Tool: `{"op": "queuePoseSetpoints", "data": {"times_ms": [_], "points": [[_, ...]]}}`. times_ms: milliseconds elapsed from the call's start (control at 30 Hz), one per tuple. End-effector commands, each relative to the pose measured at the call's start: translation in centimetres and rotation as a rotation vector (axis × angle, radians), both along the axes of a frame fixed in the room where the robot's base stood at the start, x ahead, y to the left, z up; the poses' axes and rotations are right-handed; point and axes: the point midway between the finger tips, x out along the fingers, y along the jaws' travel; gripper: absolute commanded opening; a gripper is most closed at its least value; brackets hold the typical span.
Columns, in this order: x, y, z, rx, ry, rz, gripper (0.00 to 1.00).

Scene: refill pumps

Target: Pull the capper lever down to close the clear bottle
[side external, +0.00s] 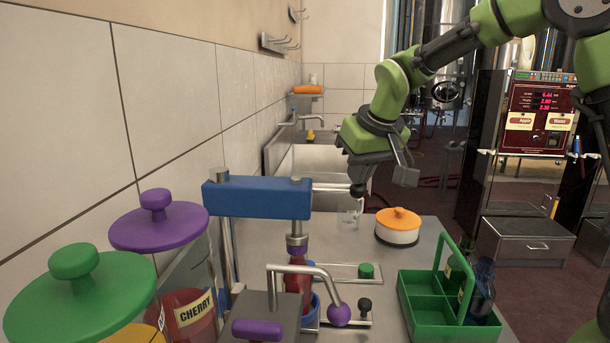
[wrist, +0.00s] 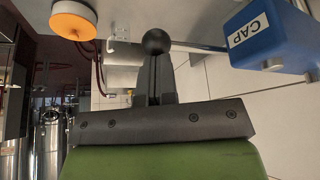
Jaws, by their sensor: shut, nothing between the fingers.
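The blue capper (side external: 258,197) stands on the counter; in the wrist view its head (wrist: 268,35) shows a CAP label. Its lever is a metal bar reaching right, roughly level, to a dark ball knob (side external: 358,190). My gripper (side external: 360,176) is shut and empty, just above the knob in the side view. In the wrist view the closed fingers (wrist: 155,78) point at the knob (wrist: 155,42); I cannot tell if they touch.
An orange-lidded pot (side external: 398,228) and a small clear vessel (side external: 347,219) stand behind. A green caddy (side external: 420,305) holds dark bottles at right. A pump spout with a purple ball (side external: 339,314) is in front. Lidded jars (side external: 158,225) crowd the left by the wall.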

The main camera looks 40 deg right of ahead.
Motion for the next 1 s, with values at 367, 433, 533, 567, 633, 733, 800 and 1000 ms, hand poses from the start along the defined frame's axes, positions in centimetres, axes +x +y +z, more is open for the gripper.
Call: {"op": "queuePoseSetpoints", "data": {"times_ms": [367, 433, 533, 567, 633, 733, 800, 1000], "points": [[0.0, 0.0, -1.8, 0.001, 0.002, 0.000, 0.00], [0.0, 0.0, -1.9, 0.000, 0.001, 0.000, 0.00], [0.0, 0.0, -1.9, 0.000, 0.001, 0.000, 0.00], [0.0, 0.0, -1.8, 0.000, 0.001, 0.000, 0.00], [0.0, 0.0, -1.9, 0.001, 0.002, 0.000, 0.00], [0.0, 0.1, -2.0, 0.000, 0.002, 0.001, 0.00], [0.1, 0.1, -2.2, 0.000, 0.002, 0.002, 0.00], [0.2, 0.2, -3.3, -0.001, 0.003, 0.001, 0.00]]}}
